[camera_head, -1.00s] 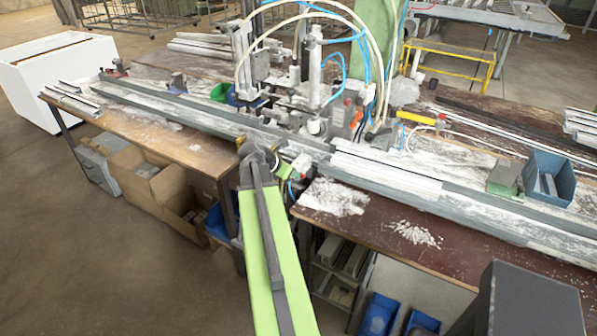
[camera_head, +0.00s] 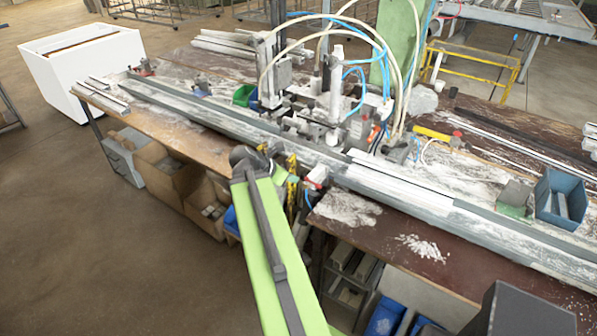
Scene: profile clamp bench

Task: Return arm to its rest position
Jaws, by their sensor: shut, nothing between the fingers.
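My arm runs up from the bottom middle of the head view as a green link with a dark grey bar along it. Its far end is a dark joint in front of the bench's near edge, below the clamp machine (camera_head: 335,100). My gripper cannot be made out; whatever lies past that joint is hidden or lost among the bench parts. Small yellow parts (camera_head: 292,168) and a red-and-white part (camera_head: 317,176) show just right of the joint, and I cannot tell what they belong to.
The long bench (camera_head: 180,142) crosses the view, with a metal profile rail (camera_head: 215,118) along it. Cardboard boxes (camera_head: 170,173) stand underneath. A blue bin (camera_head: 561,196) sits at the right, and a dark grey box (camera_head: 525,312) at bottom right. Floor at the lower left is clear.

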